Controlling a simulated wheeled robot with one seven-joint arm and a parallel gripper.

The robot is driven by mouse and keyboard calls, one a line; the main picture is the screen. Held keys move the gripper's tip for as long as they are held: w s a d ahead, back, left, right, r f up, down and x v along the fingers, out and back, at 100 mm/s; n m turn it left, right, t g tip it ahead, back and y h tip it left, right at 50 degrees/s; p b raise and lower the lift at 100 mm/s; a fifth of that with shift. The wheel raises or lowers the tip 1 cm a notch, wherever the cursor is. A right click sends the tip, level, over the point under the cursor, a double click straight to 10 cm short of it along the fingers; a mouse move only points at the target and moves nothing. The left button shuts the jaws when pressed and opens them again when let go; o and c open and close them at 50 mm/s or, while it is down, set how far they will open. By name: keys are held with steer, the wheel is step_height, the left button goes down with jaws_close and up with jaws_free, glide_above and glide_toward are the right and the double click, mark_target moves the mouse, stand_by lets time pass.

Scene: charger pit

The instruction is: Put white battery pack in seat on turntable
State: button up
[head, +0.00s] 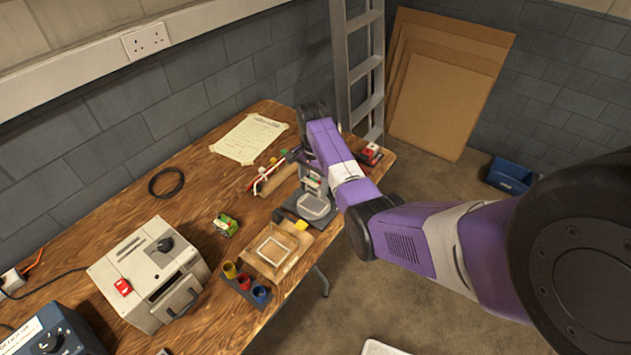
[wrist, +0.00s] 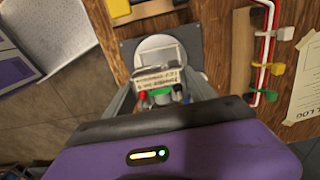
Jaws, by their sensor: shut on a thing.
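The white battery pack (wrist: 158,80) is between the two fingers of my gripper (wrist: 162,92) in the wrist view, with printed text on its pale face and red and green parts near its lower edge. In the head view my gripper (head: 314,183) is shut on it, low over the turntable (head: 315,207). The turntable also shows in the wrist view as a pale disc (wrist: 157,42) on a dark grey base, just beyond the pack. The pack hides part of the seat, and I cannot tell whether it touches it.
A wooden tray (head: 257,253), a rack of coloured cups (head: 245,288) and a green item (head: 225,224) are in front and left. A red-and-white rail (wrist: 267,50) with coloured clips is close beside the turntable. A grey machine (head: 150,275) stands at left. The table's right edge is near.

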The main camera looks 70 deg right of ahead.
steer(key=b, duration=0.5)
glide_above(314, 205)
steer(key=shift+f, duration=2.55)
steer(key=shift+w+f+b, duration=0.1)
steer(key=shift+f+b, duration=0.2)
steer(key=shift+f, duration=0.35)
steer(key=shift+f, duration=0.55)
steer(key=o, duration=2)
steer(key=shift+c, duration=0.2)
steer(key=shift+r+p, duration=3.4)
steer(key=shift+r, duration=0.1)
